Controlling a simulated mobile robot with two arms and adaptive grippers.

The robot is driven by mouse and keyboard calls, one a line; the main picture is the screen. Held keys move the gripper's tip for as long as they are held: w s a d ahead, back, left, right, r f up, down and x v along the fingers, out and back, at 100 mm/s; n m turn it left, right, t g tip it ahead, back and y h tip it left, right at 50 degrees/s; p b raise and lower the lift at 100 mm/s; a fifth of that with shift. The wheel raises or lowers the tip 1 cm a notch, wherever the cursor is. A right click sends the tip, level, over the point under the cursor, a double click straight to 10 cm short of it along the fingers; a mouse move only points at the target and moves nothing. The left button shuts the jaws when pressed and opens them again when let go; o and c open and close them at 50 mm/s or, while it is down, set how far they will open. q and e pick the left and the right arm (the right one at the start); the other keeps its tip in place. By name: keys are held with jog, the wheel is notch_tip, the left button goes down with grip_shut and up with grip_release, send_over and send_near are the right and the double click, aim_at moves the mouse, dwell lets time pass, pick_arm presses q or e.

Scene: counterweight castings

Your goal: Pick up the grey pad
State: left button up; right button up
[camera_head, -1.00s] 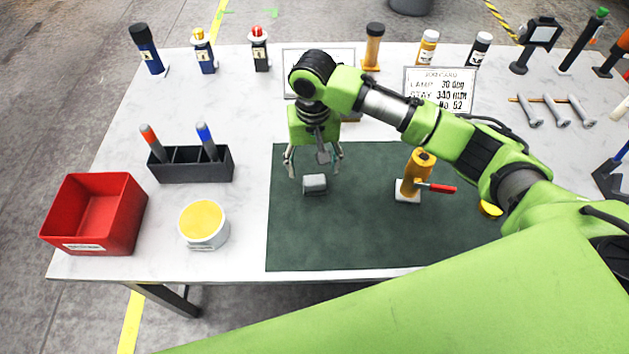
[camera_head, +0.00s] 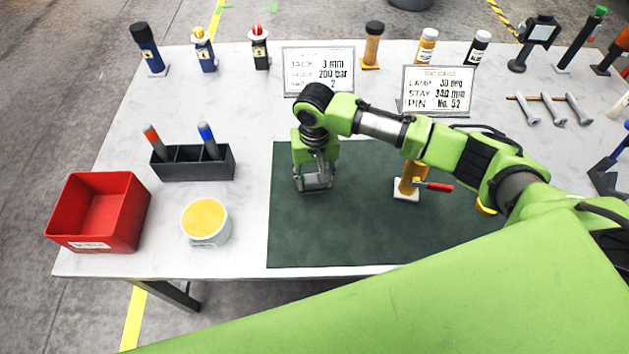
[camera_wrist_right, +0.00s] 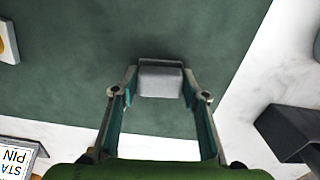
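The grey pad (camera_wrist_right: 160,80) is a small pale block, seen in the right wrist view between the two fingertips of my right gripper (camera_wrist_right: 159,83). The fingers lie against its two opposite sides with no clear gap. In the head view my right gripper (camera_head: 315,184) points down over the left part of the dark green mat (camera_head: 330,240), and its fingers mostly hide the pad. I cannot tell whether the pad is clear of the mat. My left gripper is not in view.
An orange cylinder with a red handle (camera_head: 438,187) stands on the mat to the right. A red bin (camera_head: 128,215), a yellow-topped round tub (camera_head: 205,222) and a black pen holder (camera_head: 195,165) are to the left. Two sign cards (camera_head: 318,71) stand behind. The mat's front is clear.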

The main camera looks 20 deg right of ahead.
aim_at(313, 179)
dwell(0.3)
jog(key=shift+r+b, duration=0.4)
jog(key=shift+r, duration=0.2)
jog(key=shift+s+a+r+b, duration=0.1)
jog(key=shift+a+r+b, duration=0.1)
jog(key=shift+r, duration=0.45)
jog(key=shift+s+a+r+b, duration=0.1)
jog(key=shift+r+b, duration=0.1)
jog(key=shift+r, duration=0.4)
jog(key=s+a+r+b, duration=0.1)
jog(key=s+a+r, duration=0.6)
jog(key=s+r, duration=0.2)
jog(key=shift+s+r, duration=0.15)
jog(key=shift+s, duration=1)
jog(key=shift+a, duration=0.1)
